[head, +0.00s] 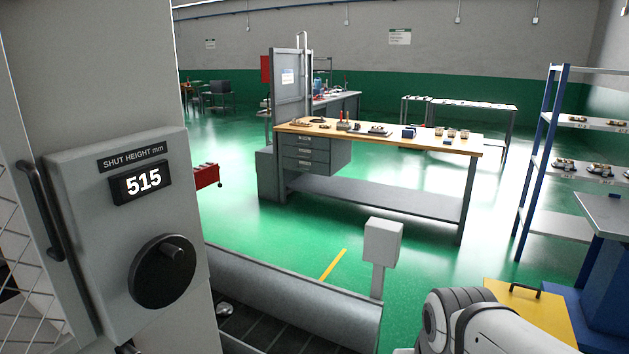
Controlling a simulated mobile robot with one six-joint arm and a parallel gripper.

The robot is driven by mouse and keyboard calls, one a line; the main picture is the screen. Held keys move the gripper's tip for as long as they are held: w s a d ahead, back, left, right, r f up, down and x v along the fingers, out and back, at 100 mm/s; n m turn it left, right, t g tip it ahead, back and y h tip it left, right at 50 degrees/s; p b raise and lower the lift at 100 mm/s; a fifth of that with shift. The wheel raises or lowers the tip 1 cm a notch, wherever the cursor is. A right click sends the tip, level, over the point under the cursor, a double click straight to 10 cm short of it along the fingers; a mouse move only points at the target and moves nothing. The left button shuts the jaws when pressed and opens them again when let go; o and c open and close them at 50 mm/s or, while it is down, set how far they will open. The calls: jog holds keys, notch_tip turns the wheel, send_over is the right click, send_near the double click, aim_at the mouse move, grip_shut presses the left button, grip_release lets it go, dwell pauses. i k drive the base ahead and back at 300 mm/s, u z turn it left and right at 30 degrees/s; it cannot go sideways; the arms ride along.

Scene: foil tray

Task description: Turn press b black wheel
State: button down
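A black round wheel (162,271) with a short crank knob sits on the front of a grey control box at the left of the head view. Above it, a black display (141,183) reads 515 under a label "SHUT HEIGHT mm". No marking that names the press shows. A white and grey part of my arm (490,322) is at the bottom right, well apart from the wheel. My gripper is not in view.
A black handle (40,208) stands left of the box. A grey trough (300,298) runs below and right of the wheel, with a grey post box (383,241) beside it. A workbench (415,144) and blue shelving (540,165) stand farther back. Green floor lies between.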

aim_at(162, 270)
jog(key=u, duration=1.45)
